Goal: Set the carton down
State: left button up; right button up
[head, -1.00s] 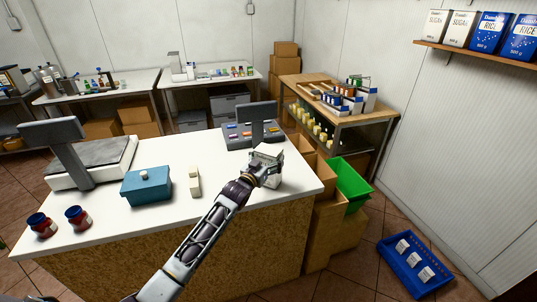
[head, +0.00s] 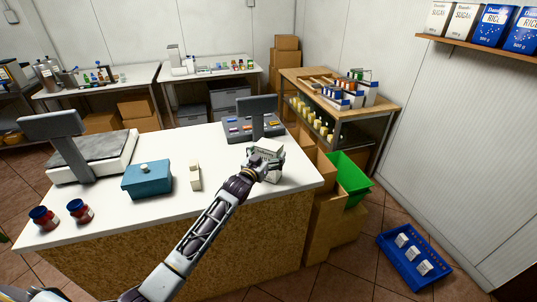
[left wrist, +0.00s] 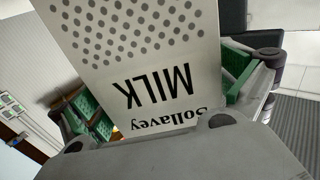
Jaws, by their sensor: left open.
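The fingers are open; the left pad looks apart from the carton. My right gripper is not in view.
A green crate (head: 350,176) and a blue crate (head: 413,257) are right of the counter. The counter's front middle is clear.

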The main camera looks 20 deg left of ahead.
pick_arm(q)
jog(key=shift+r, duration=0.1)
jog(key=shift+s+a, duration=0.2)
jog(key=shift+s, duration=0.75)
jog(key=s+a, duration=0.2)
jog(key=s, duration=0.8)
jog(key=shift+b, duration=0.3)
